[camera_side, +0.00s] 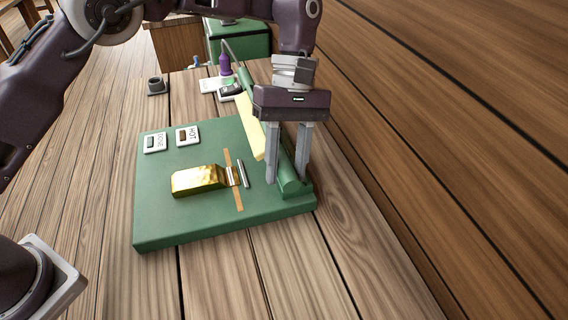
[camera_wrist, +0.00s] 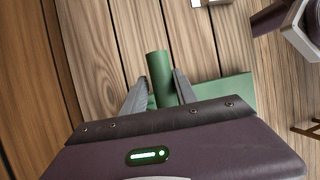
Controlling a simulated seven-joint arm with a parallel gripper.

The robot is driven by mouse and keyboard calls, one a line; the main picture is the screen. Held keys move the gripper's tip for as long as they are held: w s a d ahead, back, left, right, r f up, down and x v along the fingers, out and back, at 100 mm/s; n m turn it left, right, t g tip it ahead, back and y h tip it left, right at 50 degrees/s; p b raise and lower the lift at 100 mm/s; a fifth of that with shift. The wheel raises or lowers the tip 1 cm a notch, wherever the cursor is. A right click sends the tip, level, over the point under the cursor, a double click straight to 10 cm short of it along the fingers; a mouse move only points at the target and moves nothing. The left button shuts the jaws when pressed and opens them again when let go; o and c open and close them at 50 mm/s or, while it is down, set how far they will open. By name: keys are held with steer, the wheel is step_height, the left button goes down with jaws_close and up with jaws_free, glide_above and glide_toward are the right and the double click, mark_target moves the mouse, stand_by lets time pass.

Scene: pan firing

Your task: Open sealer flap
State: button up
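The green sealer base (camera_side: 155,215) lies on the wooden table in the side view. A green rounded bar (camera_side: 289,185), seemingly part of the sealer flap, runs along its right side with a pale yellow strip (camera_side: 249,125) beside it. My gripper (camera_side: 287,180) points down with its fingers apart on either side of the bar. The wrist view also shows the bar (camera_wrist: 158,66) between the fingertips (camera_wrist: 160,76). Whether the fingers touch it is unclear. A gold pouch (camera_side: 197,181) lies on the base, its narrow end near an orange strip (camera_side: 238,199). My gripper hides part of the flap.
Two labelled switches (camera_side: 188,135) (camera_side: 155,142) sit on the base's far left. A purple bottle (camera_side: 225,65), a white tray (camera_side: 214,84) and a dark cup (camera_side: 156,86) stand behind. A wooden wall (camera_side: 440,130) rises at right.

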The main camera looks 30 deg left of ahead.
steer(key=o, duration=0.3)
steer(key=shift+w+d+r, duration=0.15)
steer(key=shift+w+d, duration=0.2)
steer(key=shift+w, duration=0.05)
steer(key=shift+a, duration=0.1)
steer(key=shift+v, duration=3.45)
steer(key=shift+s+a, duration=0.1)
steer(key=shift+s, duration=0.05)
